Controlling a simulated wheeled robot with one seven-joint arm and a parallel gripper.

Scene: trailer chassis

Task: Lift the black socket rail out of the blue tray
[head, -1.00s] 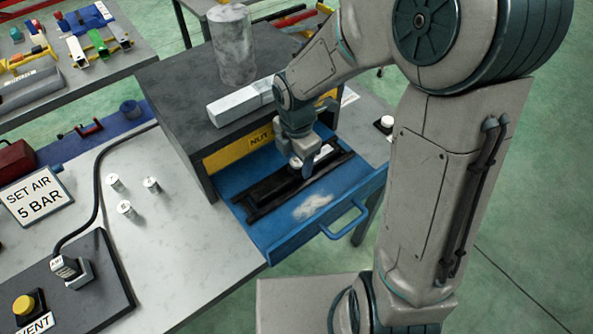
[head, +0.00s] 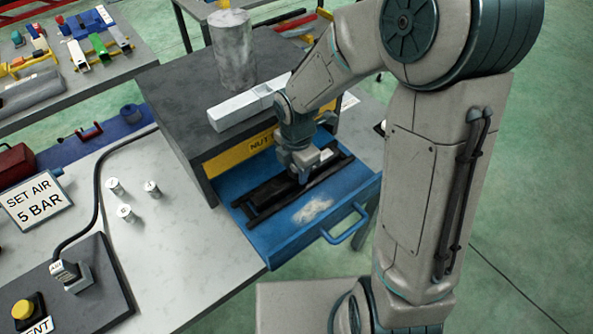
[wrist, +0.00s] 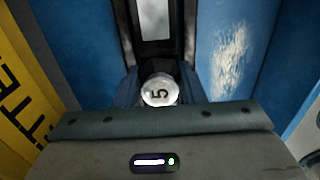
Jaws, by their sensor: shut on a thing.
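The black socket rail (head: 268,196) lies lengthwise in the blue tray (head: 290,246), a pulled-out drawer with a handle at its front. A pale plate (head: 327,154) shows between the rail's dark sides, and also in the wrist view (wrist: 155,18). My gripper (head: 303,174) points down at the rail and is shut on it. In the wrist view a round silver socket top marked 5 (wrist: 159,91) sits between my fingers. Whether the fingers press on this socket or on the rail's body is hidden. The rail appears to rest in the tray.
The dark cabinet (head: 165,90) with a yellow label stands right behind the tray. A pale box (head: 240,110) and a grey cylinder (head: 233,55) stand on top. Several silver sockets (head: 125,212) stand on the bench at left. The tray's front has bare floor beyond.

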